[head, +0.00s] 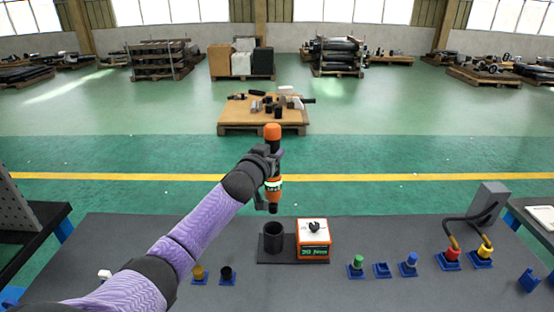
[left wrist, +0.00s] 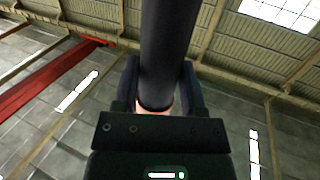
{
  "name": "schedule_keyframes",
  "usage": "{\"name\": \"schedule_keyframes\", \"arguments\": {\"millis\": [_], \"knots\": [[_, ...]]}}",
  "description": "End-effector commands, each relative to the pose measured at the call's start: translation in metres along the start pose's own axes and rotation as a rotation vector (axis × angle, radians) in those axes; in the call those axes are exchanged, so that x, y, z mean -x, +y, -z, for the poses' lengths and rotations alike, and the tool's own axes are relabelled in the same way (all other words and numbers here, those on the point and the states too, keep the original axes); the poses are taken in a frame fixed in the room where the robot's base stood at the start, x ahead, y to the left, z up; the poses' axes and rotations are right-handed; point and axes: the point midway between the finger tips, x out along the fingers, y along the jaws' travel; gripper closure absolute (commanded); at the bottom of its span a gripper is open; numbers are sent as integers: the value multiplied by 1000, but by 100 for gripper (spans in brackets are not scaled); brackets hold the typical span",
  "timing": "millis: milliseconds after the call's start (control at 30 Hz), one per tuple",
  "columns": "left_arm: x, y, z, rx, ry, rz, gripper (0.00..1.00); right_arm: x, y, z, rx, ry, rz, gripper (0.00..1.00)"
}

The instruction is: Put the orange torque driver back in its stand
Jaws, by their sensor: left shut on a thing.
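The orange torque driver (head: 273,190) is upright, with an orange top, a dark middle and a green label band. My left gripper (head: 272,160) is shut on it and holds it above the back of the bench, clear of the stand. In the left wrist view, the driver's dark shaft (left wrist: 168,50) rises between the two fingers (left wrist: 160,95). The stand is a dark round cup (head: 274,237) on a black base plate (head: 268,257); the cup's mouth looks empty. My right gripper is not in view.
A white and orange box (head: 313,241) with a black knob sits on the same base, right of the cup. Small blue holders stand along the bench front, some with coloured pieces, including a green one (head: 357,263). A grey block (head: 490,202) with cables stands right. The bench's back left is clear.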

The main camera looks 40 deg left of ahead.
Motion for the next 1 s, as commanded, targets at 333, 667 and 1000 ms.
{"name": "schedule_keyframes", "arguments": {"millis": [333, 667, 1000], "knots": [[0, 1, -3, 0, 5, -1, 100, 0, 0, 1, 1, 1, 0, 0], [-3, 1, -42, 0, 4, -1, 100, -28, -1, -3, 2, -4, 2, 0], [-4, 1, -56, 0, 6, -2, 100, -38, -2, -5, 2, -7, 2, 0]]}}
